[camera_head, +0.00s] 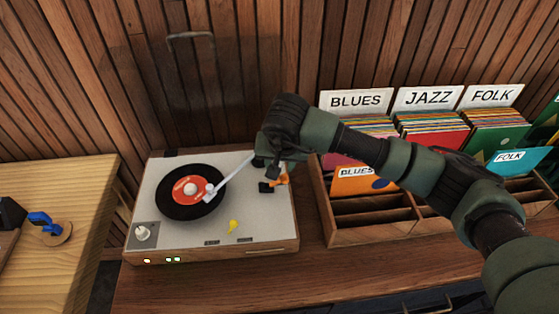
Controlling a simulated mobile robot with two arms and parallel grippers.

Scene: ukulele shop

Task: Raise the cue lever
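The turntable (215,225) stands on the wooden counter, with a black record with an orange label (189,190) on its platter. The pale tonearm (232,173) reaches from the back right, and its head is over the record near the label. My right gripper (268,176) is over the tonearm's base at the deck's right side. A small orange part (281,180) shows beside it; I cannot tell if this is the cue lever. The hand hides much of the base, and whether the fingers touch anything is unclear. My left gripper is out of view.
A small yellow piece (233,226) is on the deck's front, and a pale knob (142,233) at its front left. A wooden record crate (375,233) stands close on the right under my arm. A lighter table (60,265) is at left.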

